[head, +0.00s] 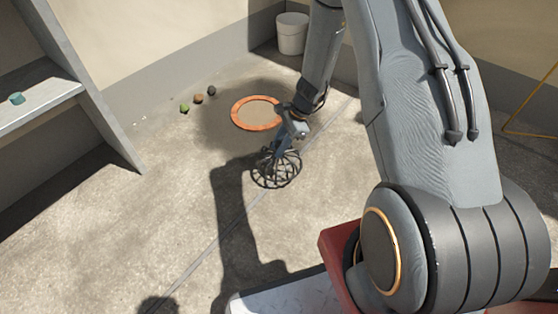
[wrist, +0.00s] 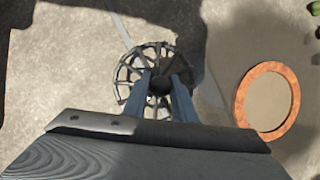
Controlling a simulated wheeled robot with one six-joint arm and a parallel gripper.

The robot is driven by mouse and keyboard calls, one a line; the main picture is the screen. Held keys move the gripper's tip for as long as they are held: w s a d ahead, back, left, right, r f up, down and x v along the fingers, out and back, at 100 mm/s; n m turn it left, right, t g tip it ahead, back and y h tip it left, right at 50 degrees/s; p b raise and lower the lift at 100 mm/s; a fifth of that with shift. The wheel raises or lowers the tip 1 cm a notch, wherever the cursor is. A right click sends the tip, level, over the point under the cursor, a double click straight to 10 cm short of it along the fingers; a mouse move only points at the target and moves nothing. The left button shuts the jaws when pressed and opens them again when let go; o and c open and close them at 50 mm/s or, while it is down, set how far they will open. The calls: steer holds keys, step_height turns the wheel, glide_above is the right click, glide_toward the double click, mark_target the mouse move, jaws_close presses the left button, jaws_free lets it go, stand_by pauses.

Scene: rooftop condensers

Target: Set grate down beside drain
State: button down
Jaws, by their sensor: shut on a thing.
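The grate (head: 277,170) is a dark, round, domed wire cage. My gripper (head: 272,152) is shut on the top of it. In the wrist view the grate (wrist: 129,78) shows between and beyond the two fingers of my gripper (wrist: 160,84). The drain (head: 240,112) is a flat orange ring around a tan centre, set in the floor behind the grate. It also shows at the right of the wrist view (wrist: 242,104). The grate is apart from the ring. I cannot tell whether its underside touches the floor.
Several small round lumps (head: 198,98), green, brown and dark, lie on the floor left of the drain. A white bucket (head: 292,34) stands by the back wall. A grey shelf (head: 60,88) with a teal object (head: 17,98) stands at left. The floor left of the grate is clear.

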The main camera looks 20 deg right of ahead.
steer(key=shift+f+b, duration=1.35)
steer(key=shift+f, duration=1.35)
steer(key=shift+f, duration=0.1)
steer(key=c, duration=1.5)
jaws_free()
steer(key=shift+o, duration=0.2)
steer(key=p+v, duration=0.6)
steer(key=v, duration=0.6)
